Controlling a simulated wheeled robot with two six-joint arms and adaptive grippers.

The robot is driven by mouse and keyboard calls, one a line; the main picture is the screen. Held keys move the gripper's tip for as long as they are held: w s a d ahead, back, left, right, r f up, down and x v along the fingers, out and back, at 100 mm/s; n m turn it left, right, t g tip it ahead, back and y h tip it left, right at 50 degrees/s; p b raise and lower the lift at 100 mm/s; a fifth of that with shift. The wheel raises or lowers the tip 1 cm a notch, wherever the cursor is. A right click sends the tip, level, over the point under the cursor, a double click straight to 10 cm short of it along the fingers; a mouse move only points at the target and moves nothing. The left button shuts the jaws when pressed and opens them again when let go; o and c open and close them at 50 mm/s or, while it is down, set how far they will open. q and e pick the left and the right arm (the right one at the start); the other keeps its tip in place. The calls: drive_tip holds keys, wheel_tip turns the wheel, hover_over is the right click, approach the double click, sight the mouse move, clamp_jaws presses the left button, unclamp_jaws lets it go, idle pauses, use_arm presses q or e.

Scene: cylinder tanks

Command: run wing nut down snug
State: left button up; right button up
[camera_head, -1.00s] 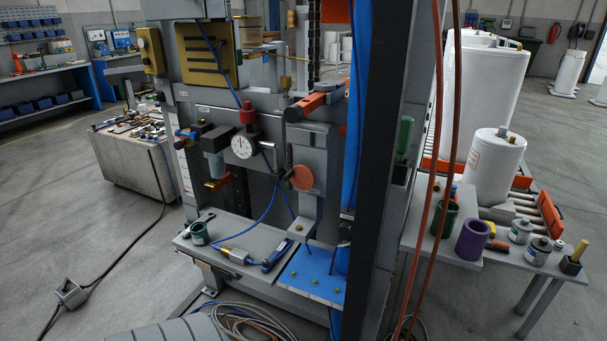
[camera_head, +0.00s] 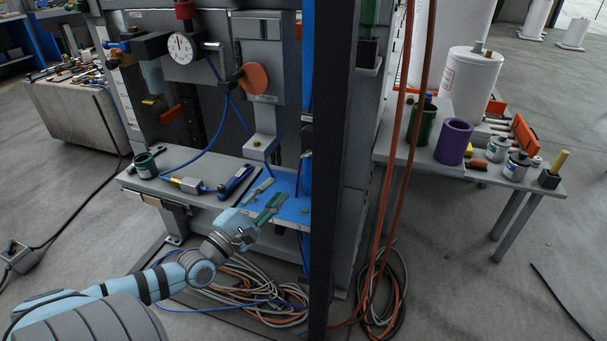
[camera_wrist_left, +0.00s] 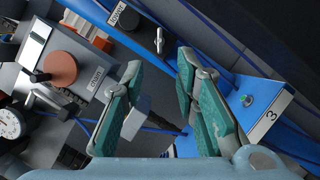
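I cannot pick out the wing nut for certain. A small metal winged or lever-like piece (camera_wrist_left: 160,40) stands out from the blue surface in the left wrist view; whether it is the wing nut I cannot tell. My left gripper (camera_head: 265,198) is open and empty, in front of the blue plate (camera_head: 292,211) on the machine's shelf. In the left wrist view its two green-padded fingers are spread (camera_wrist_left: 163,72), with a grey block partly hidden behind the left finger. My right gripper is not in view.
An orange disc (camera_head: 256,77) and a dial gauge (camera_head: 181,48) are above. Hoses (camera_head: 395,130) hang at the right. Coiled cables (camera_head: 260,290) lie on the floor below.

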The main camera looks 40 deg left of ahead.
sight(308, 156)
use_arm(q)
drive_tip(key=b+x, duration=0.3)
drive_tip(key=x, duration=0.9)
drive_tip(key=shift+w, duration=0.1)
drive_tip(key=shift+w+r, duration=0.1)
drive_tip(key=shift+w, duration=0.1)
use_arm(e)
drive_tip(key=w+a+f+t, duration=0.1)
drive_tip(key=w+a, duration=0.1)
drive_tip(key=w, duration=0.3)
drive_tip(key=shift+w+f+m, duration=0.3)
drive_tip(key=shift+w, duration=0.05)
use_arm(q)
drive_tip(key=shift+c, duration=0.5)
clamp_jaws()
